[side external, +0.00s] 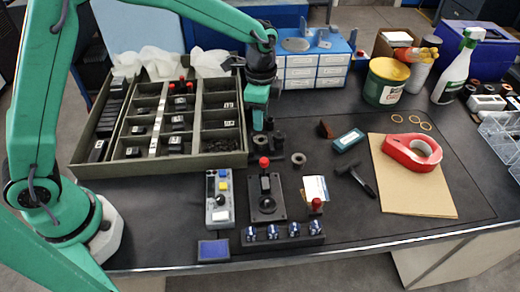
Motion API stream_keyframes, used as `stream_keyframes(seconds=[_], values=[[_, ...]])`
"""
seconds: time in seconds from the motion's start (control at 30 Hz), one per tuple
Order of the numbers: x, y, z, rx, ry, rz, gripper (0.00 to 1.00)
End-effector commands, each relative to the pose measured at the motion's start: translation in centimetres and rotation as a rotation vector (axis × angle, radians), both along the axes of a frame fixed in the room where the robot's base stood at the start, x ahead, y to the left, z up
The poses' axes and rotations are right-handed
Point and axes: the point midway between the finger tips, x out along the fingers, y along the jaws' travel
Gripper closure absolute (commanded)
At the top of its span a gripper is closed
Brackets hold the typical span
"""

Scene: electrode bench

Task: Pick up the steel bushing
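A small grey ring-shaped piece with a hole (298,159), which looks like the steel bushing, rests on the dark bench mat right of the parts tray. Several dark cylindrical pieces (279,142) stand just left of it; at this size I cannot tell their material. My gripper (258,122) points down beside the tray's right wall, above and left of the ring and close over the dark cylinders. Its green finger hides part of that spot. I cannot tell whether it is open or shut, or whether anything is between the fingers.
The divided parts tray (165,168) stands left. A joystick box (266,207), a button box (219,209) and a knob strip (283,235) lie in front. A teal block (348,140), a black hammer (357,178) and a red tape dispenser (411,153) lie right. Blue drawers (315,72) stand behind.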

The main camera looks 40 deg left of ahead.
Motion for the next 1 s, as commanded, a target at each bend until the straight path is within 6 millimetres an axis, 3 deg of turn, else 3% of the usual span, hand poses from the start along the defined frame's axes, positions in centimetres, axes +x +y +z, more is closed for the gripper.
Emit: stream_keyframes(seconds=[0.4,0.67,1.0], values=[[0.0,0.0,-2.5,0.0,0.001,0.002,0.63],[0.0,0.0,-2.9,0.0,0.0,0.002,0.63],[-0.1,-0.1,-6.4,0.001,0.003,0.002,0.63]])
